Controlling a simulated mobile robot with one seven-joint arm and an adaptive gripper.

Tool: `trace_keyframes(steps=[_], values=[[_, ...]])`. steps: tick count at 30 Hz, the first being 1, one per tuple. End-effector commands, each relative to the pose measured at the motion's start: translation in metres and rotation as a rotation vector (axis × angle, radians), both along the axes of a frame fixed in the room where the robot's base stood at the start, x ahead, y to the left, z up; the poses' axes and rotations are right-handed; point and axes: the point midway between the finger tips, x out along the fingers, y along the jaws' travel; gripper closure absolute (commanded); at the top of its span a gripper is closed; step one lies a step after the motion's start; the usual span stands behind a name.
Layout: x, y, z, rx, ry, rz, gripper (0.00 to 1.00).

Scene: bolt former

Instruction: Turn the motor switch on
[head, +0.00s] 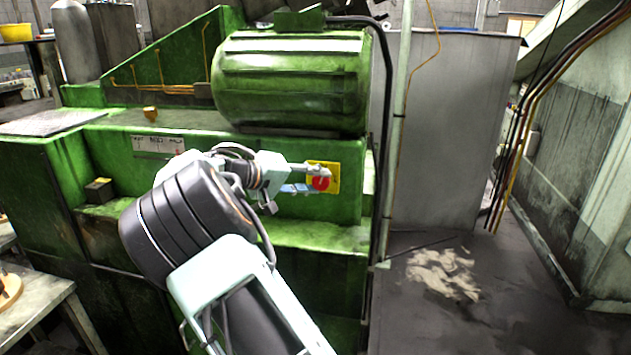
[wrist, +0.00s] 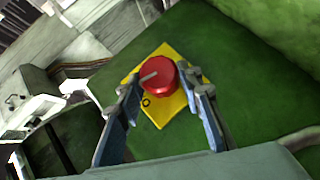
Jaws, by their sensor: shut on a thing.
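The motor switch is a round red knob (wrist: 158,76) with a pale bar across its face, on a yellow square plate (wrist: 176,107). In the head view the red knob (head: 321,184) and yellow plate (head: 333,170) sit on the green machine's front, below the big drum. My gripper (wrist: 161,88) has one finger on each side of the knob and is shut on it. In the wrist view the bar lies slanted. In the head view my gripper (head: 312,179) reaches the plate from the left and covers part of it.
The green machine (head: 120,160) fills the left and middle, with a ledge (head: 320,234) below the switch and a green drum (head: 290,80) above. A dark cable and a pale vertical pipe (head: 398,120) run right of the switch. The floor (head: 500,290) at right is open.

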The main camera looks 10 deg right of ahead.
Motion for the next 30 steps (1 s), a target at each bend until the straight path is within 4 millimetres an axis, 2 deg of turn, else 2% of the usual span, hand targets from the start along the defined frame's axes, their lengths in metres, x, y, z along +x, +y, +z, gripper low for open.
trace_keyframes(steps=[12, 30], values=[[0.0004, 0.0014, -0.0044, -0.216, 0.107, -0.001, 0.91], [0.0005, 0.0011, -0.0046, -0.265, 0.131, 0.000, 0.91]])
